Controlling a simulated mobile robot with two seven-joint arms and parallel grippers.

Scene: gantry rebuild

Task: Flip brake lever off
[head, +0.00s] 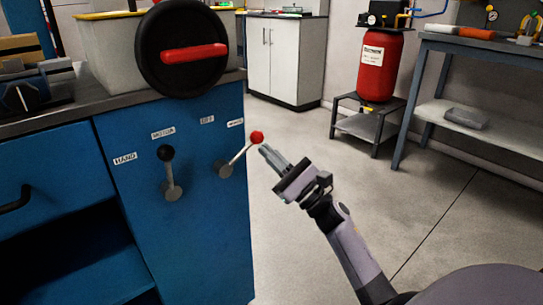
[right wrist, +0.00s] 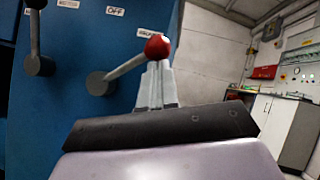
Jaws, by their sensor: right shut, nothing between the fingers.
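The brake lever is a grey rod with a red ball knob (head: 257,137) on the front of the blue cabinet. It tilts up and right from its round pivot (head: 223,169), toward a small white label (head: 235,123) and away from the OFF label (head: 207,119). My right gripper (head: 264,149) is shut and empty, its fingertips just right of and below the knob. In the right wrist view the red knob (right wrist: 157,46) shows right at the fingertips (right wrist: 155,68); I cannot tell whether they touch. My left gripper is out of view.
A black-knobbed lever (head: 166,154) stands upright left of the brake lever, between HAND (head: 125,158) and MOTOR (head: 163,133) labels. A black wheel with a red handle (head: 194,53) sits above. Floor to the right is open before a red tank (head: 377,66) and a workbench (head: 468,115).

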